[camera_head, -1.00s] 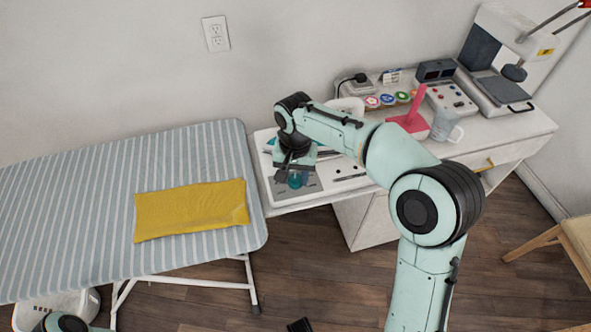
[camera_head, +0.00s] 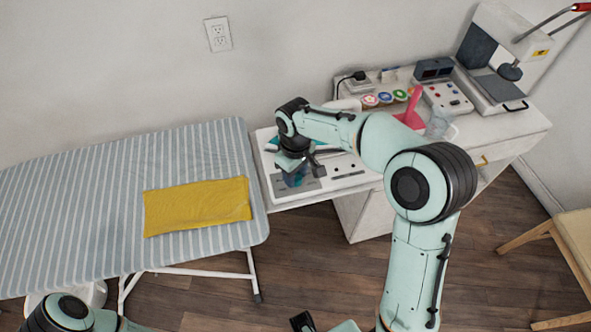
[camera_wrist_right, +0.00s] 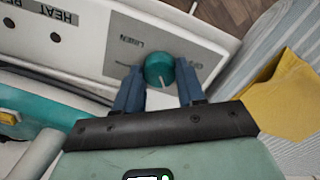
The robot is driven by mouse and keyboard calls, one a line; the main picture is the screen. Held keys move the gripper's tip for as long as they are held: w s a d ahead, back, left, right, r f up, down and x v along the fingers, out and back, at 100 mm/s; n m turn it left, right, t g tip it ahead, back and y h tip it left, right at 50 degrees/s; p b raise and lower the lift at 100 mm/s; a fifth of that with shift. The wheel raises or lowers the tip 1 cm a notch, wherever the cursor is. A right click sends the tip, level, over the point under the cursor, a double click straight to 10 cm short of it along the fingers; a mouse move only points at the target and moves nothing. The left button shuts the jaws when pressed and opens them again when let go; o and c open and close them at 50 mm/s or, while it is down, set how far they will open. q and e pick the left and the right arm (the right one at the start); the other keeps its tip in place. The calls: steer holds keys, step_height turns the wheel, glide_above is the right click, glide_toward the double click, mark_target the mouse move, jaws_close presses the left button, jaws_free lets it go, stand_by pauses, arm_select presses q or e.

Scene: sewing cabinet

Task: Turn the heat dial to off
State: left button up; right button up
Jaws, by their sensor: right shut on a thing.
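The heat dial (camera_wrist_right: 160,68) is a round teal knob on a grey plate (camera_wrist_right: 122,66) in the right wrist view. Its white pointer line points toward the bottom of that picture. The plate reads LINEN on the left of the dial; small lettering to its right is too blurred to read. My right gripper (camera_wrist_right: 158,76) is shut on the dial, one blue finger on each side. In the head view the right gripper (camera_head: 294,177) is over the grey plate at the left end of the white panel, largely covering the dial.
A striped ironing board (camera_head: 90,170) with a yellow cloth (camera_head: 198,206) stands left of the panel. The white desk (camera_head: 500,128) holds a pink item (camera_head: 412,112), a clear jug (camera_head: 438,124) and a press machine (camera_head: 500,65). A wooden chair (camera_head: 570,235) is at right.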

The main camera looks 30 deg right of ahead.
steer(key=n+p, duration=0.1)
steer(key=n, duration=0.3)
steer(key=shift+r+n, duration=0.15)
steer(key=shift+n, duration=0.15)
steer(key=n+p, duration=0.1)
steer(key=n, duration=0.2)
steer(key=shift+n+p, duration=0.3)
steer(key=n+p, duration=0.1)
steer(key=n, duration=0.3)
arm_select(q)
steer(key=w+r+p, duration=0.1)
steer(key=w+r, duration=0.3)
steer(key=r, duration=0.2)
steer(key=shift+r, duration=0.25)
arm_select(e)
steer(key=shift+n, duration=1.8)
arm_select(q)
steer(key=shift+w, duration=0.1)
arm_select(e)
steer(key=o, duration=1)
steer(key=shift+o, duration=0.2)
arm_select(q)
steer(key=shift+w+r+t+p, duration=0.3)
steer(key=shift+w+r+p, duration=0.55)
steer(key=shift+w+r, duration=0.1)
arm_select(e)
step_height(320, 180, up, 13)
